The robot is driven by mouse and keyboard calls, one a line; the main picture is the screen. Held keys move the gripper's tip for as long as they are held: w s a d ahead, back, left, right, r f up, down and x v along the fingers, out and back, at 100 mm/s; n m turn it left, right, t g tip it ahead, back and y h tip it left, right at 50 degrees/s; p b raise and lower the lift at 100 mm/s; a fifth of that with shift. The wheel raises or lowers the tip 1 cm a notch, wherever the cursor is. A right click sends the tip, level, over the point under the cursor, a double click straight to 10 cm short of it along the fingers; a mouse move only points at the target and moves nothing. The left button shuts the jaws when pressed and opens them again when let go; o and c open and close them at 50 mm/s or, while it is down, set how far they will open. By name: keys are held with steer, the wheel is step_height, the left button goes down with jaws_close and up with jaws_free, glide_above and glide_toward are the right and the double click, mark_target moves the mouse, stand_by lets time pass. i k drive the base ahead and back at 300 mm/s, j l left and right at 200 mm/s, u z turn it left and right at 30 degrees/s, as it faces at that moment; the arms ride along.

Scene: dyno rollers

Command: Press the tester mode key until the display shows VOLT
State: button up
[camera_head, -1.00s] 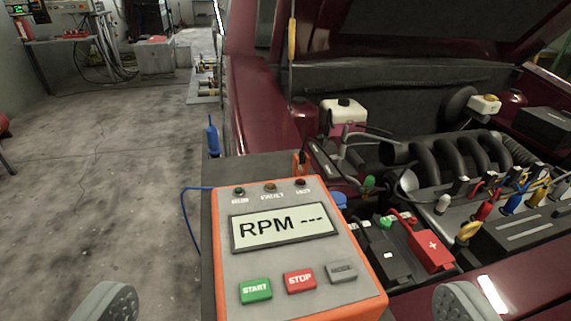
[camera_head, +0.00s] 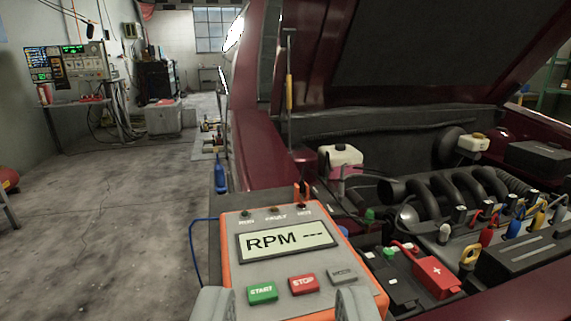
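The orange and grey tester (camera_head: 240,275) stands in the lower middle of the view, its screen tilted toward me. Its display (camera_head: 287,240) reads "RPM ---". Below the display are a green START key (camera_head: 262,292), a red STOP key (camera_head: 304,283) and a grey mode key (camera_head: 343,275) at the right. My gripper (camera_head: 284,304) shows as two grey fingertips at the bottom edge, with a gap between them and nothing held. The fingertips overlap the tester's lower part in the picture. The right fingertip appears just below the mode key, and I cannot tell whether it touches anything.
The dark red car with its raised hood (camera_head: 440,50) fills the right side. A battery with a red terminal cover (camera_head: 436,276) and several coloured leads lie right of the tester. A blue probe (camera_head: 220,175) stands behind it.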

mark_target(344, 275)
steer(key=k+l, duration=0.15)
steer(key=l, duration=0.2)
steer(key=k+l, duration=0.15)
steer(key=l, duration=0.15)
steer(key=k+l, duration=0.1)
steer(key=l, duration=0.25)
steer(key=k+l, duration=0.15)
steer(key=l, duration=0.15)
